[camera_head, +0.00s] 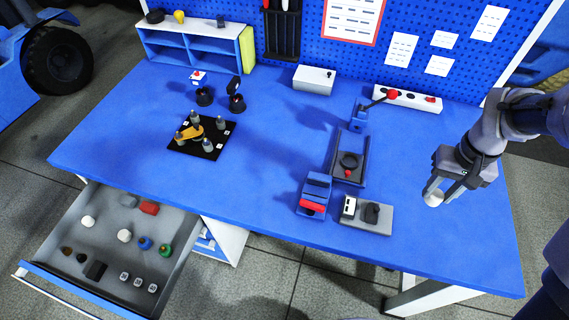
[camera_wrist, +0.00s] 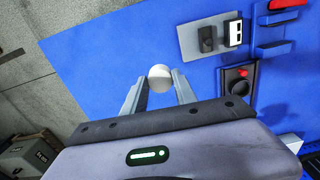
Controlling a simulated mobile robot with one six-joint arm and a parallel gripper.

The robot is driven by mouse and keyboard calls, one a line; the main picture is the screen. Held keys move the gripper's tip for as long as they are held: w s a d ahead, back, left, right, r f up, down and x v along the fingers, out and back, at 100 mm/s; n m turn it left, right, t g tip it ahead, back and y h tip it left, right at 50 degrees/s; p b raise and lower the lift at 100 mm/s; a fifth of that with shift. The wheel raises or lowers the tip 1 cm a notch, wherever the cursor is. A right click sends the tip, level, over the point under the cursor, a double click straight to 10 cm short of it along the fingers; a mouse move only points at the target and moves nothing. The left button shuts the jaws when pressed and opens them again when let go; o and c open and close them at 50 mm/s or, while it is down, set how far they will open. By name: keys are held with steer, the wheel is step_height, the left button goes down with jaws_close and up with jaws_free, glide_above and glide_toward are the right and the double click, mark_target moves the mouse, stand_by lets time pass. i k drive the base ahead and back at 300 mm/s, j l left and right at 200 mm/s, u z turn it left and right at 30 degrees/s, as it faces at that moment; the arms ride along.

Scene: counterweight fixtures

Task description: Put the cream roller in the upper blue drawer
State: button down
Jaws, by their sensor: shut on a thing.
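My gripper (camera_head: 441,193) is at the right of the blue bench, raised above its top. It is shut on a pale roller (camera_head: 432,199), which looks cream-white. In the wrist view the roller (camera_wrist: 160,74) shows as a round end between the two fingertips (camera_wrist: 158,92). The upper blue drawer (camera_head: 66,292) is pulled open at the lower left, with a grey inside.
A black board with upright pegs and a yellow part (camera_head: 195,135) stands at the left of the bench. A dark-railed fixture (camera_head: 349,157), a red-topped blue block (camera_head: 314,194) and a grey plate (camera_head: 378,216) stand between gripper and drawer. The front-left bench top is clear.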

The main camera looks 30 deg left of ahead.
mark_target(109, 230)
steer(key=k+j, duration=1.4)
steer(key=k, duration=0.2)
steer(key=j, duration=2.45)
steer(key=i+j+z, duration=0.1)
steer(key=i, duration=0.1)
